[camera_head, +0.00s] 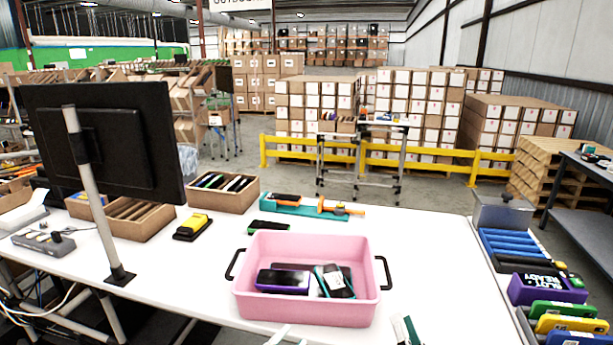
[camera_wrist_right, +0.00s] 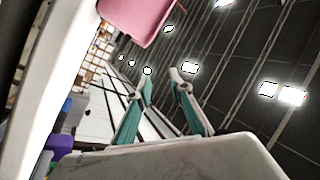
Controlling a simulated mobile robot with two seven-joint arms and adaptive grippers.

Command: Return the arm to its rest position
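A pink tray (camera_head: 240,292) with black side handles stands on the white table and holds several dark boxed items (camera_head: 283,281). My right gripper (camera_head: 407,330) is at the bottom of the head view, just right of the tray's near corner. In the right wrist view its two teal fingers (camera_wrist_right: 163,80) stand apart with nothing between them, and part of the pink tray (camera_wrist_right: 135,18) shows at the top. Of my left gripper (camera_head: 280,335), only a pale tip shows at the bottom edge, in front of the tray; its fingers are mostly cut off.
A monitor (camera_head: 105,140) on a pole stands at the left. Behind the tray lie a yellow-and-black device (camera_head: 193,227), a carton of slim items (camera_head: 222,203) and a teal holder with orange tools (camera_head: 305,207). Blue, purple, green and yellow items fill the right side. White table right of the tray is clear.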

